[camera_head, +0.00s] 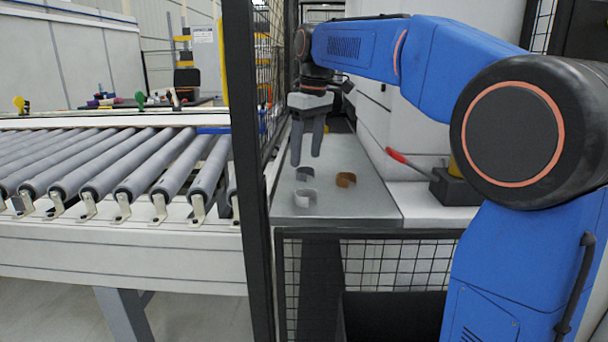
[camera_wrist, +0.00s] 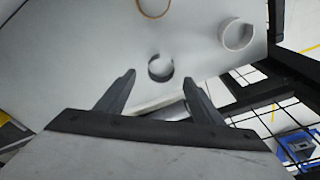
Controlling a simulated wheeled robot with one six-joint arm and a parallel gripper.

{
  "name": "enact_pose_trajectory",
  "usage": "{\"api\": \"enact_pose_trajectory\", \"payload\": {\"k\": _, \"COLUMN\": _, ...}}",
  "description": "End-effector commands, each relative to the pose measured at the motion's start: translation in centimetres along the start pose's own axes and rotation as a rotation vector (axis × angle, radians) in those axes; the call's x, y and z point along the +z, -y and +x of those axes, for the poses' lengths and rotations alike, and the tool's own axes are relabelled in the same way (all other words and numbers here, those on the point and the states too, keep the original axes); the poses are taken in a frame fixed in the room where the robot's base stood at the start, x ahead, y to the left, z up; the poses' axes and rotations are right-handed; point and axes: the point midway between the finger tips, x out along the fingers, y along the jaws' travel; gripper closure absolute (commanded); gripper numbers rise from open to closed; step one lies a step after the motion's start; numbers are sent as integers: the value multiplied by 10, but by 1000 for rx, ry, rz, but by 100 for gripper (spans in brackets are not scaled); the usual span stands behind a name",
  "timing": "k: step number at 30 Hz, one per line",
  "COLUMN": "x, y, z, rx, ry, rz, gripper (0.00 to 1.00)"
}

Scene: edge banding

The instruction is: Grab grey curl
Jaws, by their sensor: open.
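The grey curl (camera_head: 305,178) is a small dark, open ring on the grey tabletop (camera_head: 365,208). My gripper (camera_head: 306,160) points down above it, with its two fingers apart and nothing between them. In the wrist view the grey curl (camera_wrist: 160,77) lies beyond the fingertips, in line with the gap between them (camera_wrist: 159,76). The gripper looks a little above the curl, not touching it. A white curl (camera_head: 297,198) sits nearer the front edge, and a brown curl (camera_head: 346,181) lies to the right.
A black mesh fence post (camera_head: 258,200) stands left of the table, with a roller conveyor (camera_head: 130,170) beyond it. A dark box (camera_head: 455,187) and a red-handled tool (camera_head: 408,162) are on the right. Mesh fencing (camera_head: 395,262) runs below the front edge.

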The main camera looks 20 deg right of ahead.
Motion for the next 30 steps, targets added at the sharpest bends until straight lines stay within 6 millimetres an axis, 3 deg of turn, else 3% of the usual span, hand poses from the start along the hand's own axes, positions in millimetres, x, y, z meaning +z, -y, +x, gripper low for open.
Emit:
{"api": "enact_pose_trajectory", "payload": {"k": 9, "x": 3, "y": 2, "z": 39, "rx": -1, "ry": 2, "rz": 0, "gripper": 39}}
{"api": "enact_pose_trajectory", "payload": {"k": 18, "x": 2, "y": 1, "z": 42, "rx": 0, "ry": 0, "rz": 0, "gripper": 39}}
{"api": "enact_pose_trajectory", "payload": {"k": 24, "x": 3, "y": 1, "z": 42, "rx": 0, "ry": 0, "rz": 0, "gripper": 82}}
{"api": "enact_pose_trajectory", "payload": {"k": 30, "x": 3, "y": 1, "z": 42, "rx": 0, "ry": 0, "rz": 0, "gripper": 82}}
